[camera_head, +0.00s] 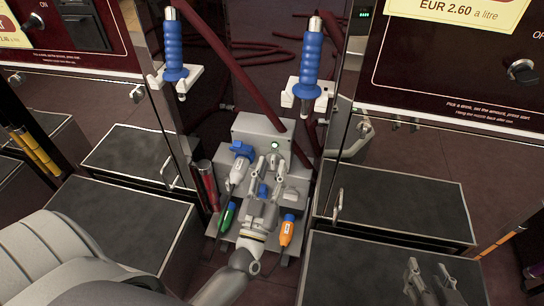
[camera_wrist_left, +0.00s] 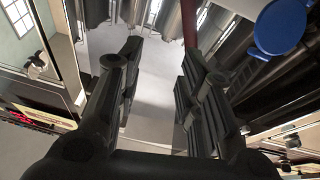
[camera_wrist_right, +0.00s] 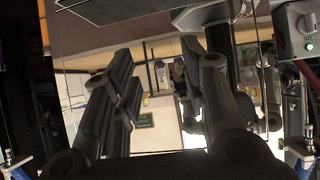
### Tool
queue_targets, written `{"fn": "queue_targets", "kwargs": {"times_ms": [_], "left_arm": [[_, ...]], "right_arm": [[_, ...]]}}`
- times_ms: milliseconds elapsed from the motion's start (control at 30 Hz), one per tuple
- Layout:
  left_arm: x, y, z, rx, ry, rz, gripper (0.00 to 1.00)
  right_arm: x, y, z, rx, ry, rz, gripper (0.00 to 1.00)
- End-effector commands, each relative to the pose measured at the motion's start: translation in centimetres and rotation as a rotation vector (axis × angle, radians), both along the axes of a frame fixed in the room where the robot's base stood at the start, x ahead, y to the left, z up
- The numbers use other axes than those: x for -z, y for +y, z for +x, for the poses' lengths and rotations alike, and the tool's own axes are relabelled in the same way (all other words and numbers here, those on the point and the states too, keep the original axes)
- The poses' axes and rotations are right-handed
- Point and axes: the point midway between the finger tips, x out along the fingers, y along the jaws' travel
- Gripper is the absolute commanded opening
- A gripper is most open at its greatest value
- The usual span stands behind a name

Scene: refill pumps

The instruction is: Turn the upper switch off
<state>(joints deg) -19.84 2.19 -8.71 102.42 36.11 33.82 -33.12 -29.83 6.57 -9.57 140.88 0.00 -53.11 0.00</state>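A grey box (camera_head: 262,131) with a lit green lamp (camera_head: 275,146) stands low in the middle of the head view. I cannot make out a switch on its face there. In the right wrist view a grey box (camera_wrist_right: 291,22) at upper right carries a round knob (camera_wrist_right: 307,23) beside a green lamp (camera_wrist_right: 308,46). I cannot tell which switch is the upper one. My left gripper (camera_head: 268,178) is open in front of the box, among the plugs; its fingers (camera_wrist_left: 160,95) are apart in the left wrist view. My right gripper (camera_head: 428,283) is open and empty at lower right.
Blue-handled nozzles (camera_head: 173,52) (camera_head: 310,60) hang in white holders on both sides, with dark red hoses. Blue (camera_head: 241,149), green (camera_head: 227,217) and orange (camera_head: 287,229) plugs surround my left gripper. Dark-topped blocks (camera_head: 140,162) (camera_head: 402,205) flank the box. A dark knob (camera_head: 522,70) is on the right panel.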

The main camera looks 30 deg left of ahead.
Motion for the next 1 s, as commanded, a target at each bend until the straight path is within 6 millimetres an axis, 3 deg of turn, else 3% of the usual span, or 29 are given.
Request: {"fn": "queue_targets", "kwargs": {"times_ms": [300,500,667,1000], "left_arm": [[7.3,1.8,-0.1,-0.05,0.266,0.0,0.34],[9.5,2.3,-0.5,-0.061,0.339,0.0,0.34],[10.0,2.6,0.2,-0.062,0.348,-0.001,0.34],[10.0,3.9,5.1,-0.061,0.345,-0.001,0.34]], "right_arm": [[4.5,-3.1,-8.5,0.037,0.48,-0.105,0.4],[5.4,-3.9,-11.5,0.048,0.619,-0.133,0.4],[5.5,-3.9,-11.3,0.047,0.612,-0.131,0.4],[4.1,-2.3,-6.3,0.028,0.377,-0.083,0.4]]}}
